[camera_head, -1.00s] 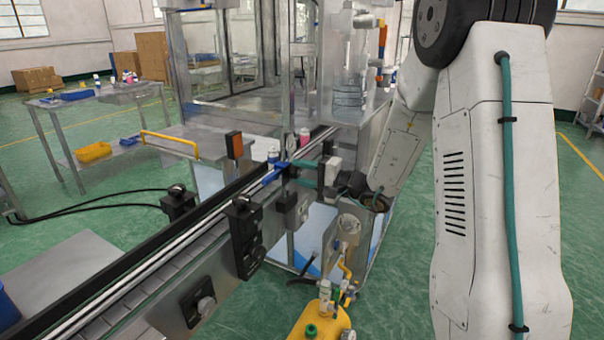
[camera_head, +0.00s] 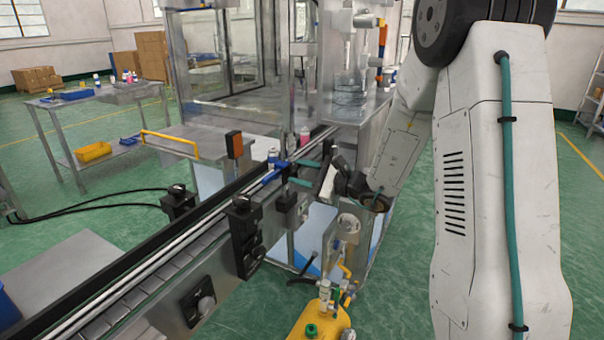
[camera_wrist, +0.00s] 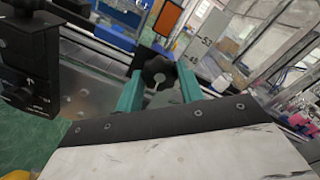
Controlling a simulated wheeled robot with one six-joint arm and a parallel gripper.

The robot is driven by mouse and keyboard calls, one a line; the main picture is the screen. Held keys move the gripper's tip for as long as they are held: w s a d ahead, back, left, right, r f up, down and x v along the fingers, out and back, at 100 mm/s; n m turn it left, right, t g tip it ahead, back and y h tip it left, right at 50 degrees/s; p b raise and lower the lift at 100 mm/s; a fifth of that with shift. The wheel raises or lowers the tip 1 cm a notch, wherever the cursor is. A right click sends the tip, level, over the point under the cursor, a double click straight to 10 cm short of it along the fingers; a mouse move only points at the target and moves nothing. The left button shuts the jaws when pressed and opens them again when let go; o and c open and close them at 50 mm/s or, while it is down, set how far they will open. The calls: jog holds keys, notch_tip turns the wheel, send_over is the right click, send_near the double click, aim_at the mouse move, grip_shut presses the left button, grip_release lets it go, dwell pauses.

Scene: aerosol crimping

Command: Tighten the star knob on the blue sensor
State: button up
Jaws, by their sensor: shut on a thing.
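The black star knob (camera_wrist: 158,72) shows in the wrist view between the two teal fingers of my gripper (camera_wrist: 160,76). The fingers are shut on it, one on each side. In the head view my gripper (camera_head: 296,172) reaches in from the right to the conveyor rail and is rolled at a tilt. The blue sensor (camera_head: 271,176) sits on the rail just left of the fingertips. The knob is mostly hidden by the fingers in the head view, and I cannot tell how tight it is.
An orange-faced device (camera_head: 234,145) stands behind the rail. Black units (camera_head: 243,235) are fixed along the conveyor front. A yellow tank with valves (camera_head: 318,322) stands on the floor below. A pink-topped bottle (camera_head: 304,135) is farther along the conveyor.

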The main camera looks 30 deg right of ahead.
jog(key=shift+m, duration=0.6)
jog(key=o, duration=1)
jog(key=shift+s, duration=0.1)
jog(key=v, duration=0.7)
jog(key=shift+s+d, duration=0.25)
jog(key=shift+f+m, duration=0.1)
jog(key=shift+m, duration=0.2)
